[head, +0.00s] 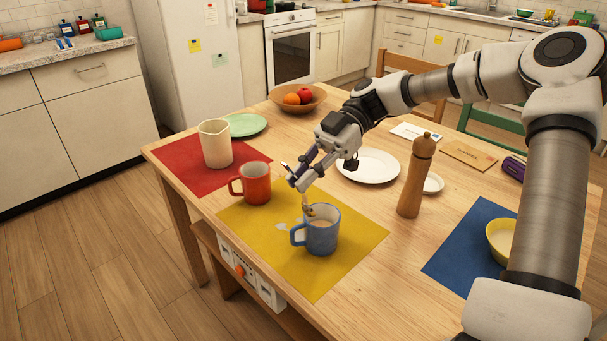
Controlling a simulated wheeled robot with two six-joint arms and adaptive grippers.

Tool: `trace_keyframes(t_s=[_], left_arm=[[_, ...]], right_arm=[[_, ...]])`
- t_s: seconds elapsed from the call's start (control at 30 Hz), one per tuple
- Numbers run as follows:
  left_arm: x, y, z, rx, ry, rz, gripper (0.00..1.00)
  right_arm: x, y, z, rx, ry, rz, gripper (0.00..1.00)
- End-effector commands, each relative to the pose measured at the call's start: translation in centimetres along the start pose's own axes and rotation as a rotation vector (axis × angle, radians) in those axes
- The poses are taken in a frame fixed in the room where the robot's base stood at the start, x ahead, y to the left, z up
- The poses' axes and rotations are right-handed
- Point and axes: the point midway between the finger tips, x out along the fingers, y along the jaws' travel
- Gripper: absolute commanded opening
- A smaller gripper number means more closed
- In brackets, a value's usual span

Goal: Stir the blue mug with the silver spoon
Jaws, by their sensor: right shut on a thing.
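The blue mug (323,238) stands upright on the yellow placemat (352,262), its handle to the left and a light brown drink inside. My right gripper (297,183) is above and slightly left of the mug, shut on a thin spoon (305,202). A short end of the spoon shows by the fingertips, and its lower part reaches down to the mug's far left rim. The tip is hard to make out, and I cannot tell whether it is in the drink. My left gripper is not in view.
A red mug (257,184) and cream pitcher (215,145) stand left of the gripper. A white plate (368,166) and tall wooden pepper mill (416,176) are to the right. A yellow bowl (501,238) is at the far right. Bare table lies right of the yellow mat.

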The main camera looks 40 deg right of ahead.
Motion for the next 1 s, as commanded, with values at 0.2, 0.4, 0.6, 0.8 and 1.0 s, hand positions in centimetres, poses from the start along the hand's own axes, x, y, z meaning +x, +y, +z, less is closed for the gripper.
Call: trace_keyframes(t_s=[0.2, 0.4, 0.6, 0.8, 1.0], left_arm=[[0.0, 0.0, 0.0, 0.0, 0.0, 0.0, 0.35], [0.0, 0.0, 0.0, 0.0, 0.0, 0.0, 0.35], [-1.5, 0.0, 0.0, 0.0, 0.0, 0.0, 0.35], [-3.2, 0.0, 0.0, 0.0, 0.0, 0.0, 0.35], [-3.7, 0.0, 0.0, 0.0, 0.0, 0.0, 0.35]], right_arm=[[0.0, 0.0, 0.0, 0.0, 0.0, 0.0, 0.0], [0.0, 0.0, 0.0, 0.0, 0.0, 0.0, 0.0], [-0.7, 0.0, -1.8, 0.0, 0.0, 0.0, 0.0], [-1.7, 0.0, -4.0, 0.0, 0.0, 0.0, 0.0], [-2.0, -0.1, -4.7, 0.0, 0.0, 0.0, 0.0]])
